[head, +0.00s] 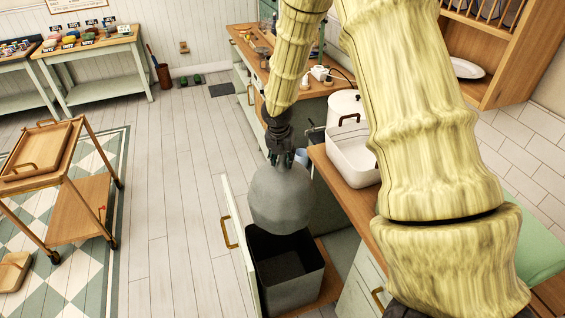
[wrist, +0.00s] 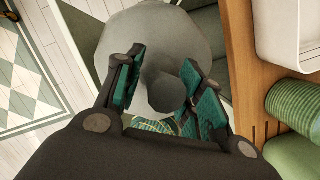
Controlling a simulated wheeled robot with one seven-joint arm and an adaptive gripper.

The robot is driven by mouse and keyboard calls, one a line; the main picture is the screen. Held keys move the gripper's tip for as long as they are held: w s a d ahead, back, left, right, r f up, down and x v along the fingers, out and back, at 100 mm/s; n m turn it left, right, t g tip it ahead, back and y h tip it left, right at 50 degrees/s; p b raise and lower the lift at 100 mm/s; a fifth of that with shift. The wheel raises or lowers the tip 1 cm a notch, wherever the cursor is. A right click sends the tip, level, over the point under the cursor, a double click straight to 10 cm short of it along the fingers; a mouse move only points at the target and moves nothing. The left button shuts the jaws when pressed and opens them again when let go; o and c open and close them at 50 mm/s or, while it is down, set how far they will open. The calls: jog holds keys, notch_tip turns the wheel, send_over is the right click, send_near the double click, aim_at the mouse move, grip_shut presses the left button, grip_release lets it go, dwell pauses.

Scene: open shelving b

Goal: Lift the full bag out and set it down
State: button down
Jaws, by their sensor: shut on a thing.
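The full bag (head: 281,199) is a round grey sack with a narrow neck. In the head view it hangs just above a dark-lined open bin (head: 287,280) inside a pull-out cabinet. My gripper (head: 287,158) is above the bag and shut on its neck. In the wrist view the bag (wrist: 150,35) fills the top middle, and its neck stands between the green finger pads of my gripper (wrist: 160,88). The bag's underside overlaps the bin's back rim in the head view, so I cannot tell whether it fully clears it.
The open cabinet door (head: 238,245) stands left of the bin. The wooden counter (head: 330,180) with a white basin (head: 352,155) is close on the right. A wooden trolley (head: 60,185) stands at the left on a checkered rug. The plank floor (head: 170,200) between is clear.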

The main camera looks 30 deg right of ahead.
jog(key=shift+r, duration=5.75)
